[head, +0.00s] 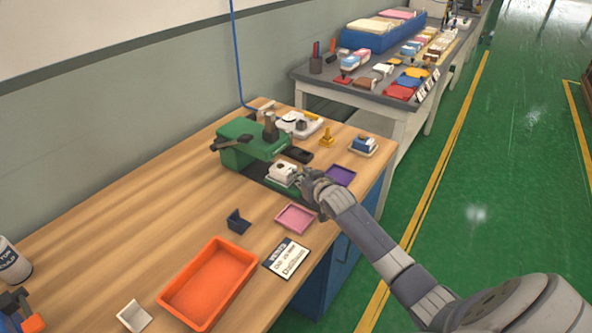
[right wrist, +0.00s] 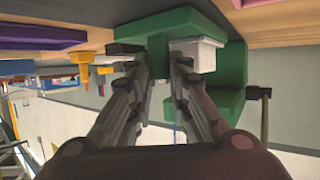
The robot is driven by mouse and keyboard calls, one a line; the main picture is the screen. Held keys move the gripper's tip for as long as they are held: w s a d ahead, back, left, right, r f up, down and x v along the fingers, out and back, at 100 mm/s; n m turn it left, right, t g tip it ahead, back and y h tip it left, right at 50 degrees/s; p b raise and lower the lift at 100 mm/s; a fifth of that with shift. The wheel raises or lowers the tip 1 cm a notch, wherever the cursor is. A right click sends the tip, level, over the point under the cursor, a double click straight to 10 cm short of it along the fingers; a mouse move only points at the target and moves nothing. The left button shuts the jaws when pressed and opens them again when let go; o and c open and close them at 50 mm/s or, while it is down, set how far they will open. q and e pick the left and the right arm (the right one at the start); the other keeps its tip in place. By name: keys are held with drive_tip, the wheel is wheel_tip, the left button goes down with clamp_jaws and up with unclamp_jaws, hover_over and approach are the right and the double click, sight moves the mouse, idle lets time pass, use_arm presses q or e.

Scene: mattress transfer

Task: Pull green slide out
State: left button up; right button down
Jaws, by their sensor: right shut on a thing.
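The green machine (head: 248,146) stands at the back of the wooden bench. Its low green slide (head: 262,178) reaches toward the front edge, with a white block (head: 283,174) on it. My right gripper (head: 308,181) is at the slide's outer end, beside the white block. In the right wrist view, which is upside down, my right gripper (right wrist: 161,62) has its fingers on either side of a green upright part of the slide (right wrist: 187,22). The white block (right wrist: 207,53) is just beyond the fingers. The fingertips partly hide the contact. My left gripper is not in view.
A purple tray (head: 341,175) and a pink tray (head: 296,217) lie close to my right gripper. An orange tray (head: 208,284), a label card (head: 286,258) and a dark blue bracket (head: 237,221) are nearer. The bench's left middle is clear.

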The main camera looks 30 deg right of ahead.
drive_tip(key=s+d+p, duration=0.1)
drive_tip(key=s, duration=0.1)
drive_tip(key=s+d+p, duration=0.1)
drive_tip(key=s, duration=0.1)
drive_tip(key=s+d+p, duration=0.1)
drive_tip(key=s, duration=0.2)
drive_tip(key=shift+r, duration=0.1)
drive_tip(key=shift+s+d+p, duration=0.25)
drive_tip(key=shift+s+p, duration=0.25)
drive_tip(key=shift+s, duration=0.3)
drive_tip(key=shift+s+d+f, duration=0.1)
drive_tip(key=shift+d+f, duration=0.05)
drive_tip(key=shift+f, duration=0.05)
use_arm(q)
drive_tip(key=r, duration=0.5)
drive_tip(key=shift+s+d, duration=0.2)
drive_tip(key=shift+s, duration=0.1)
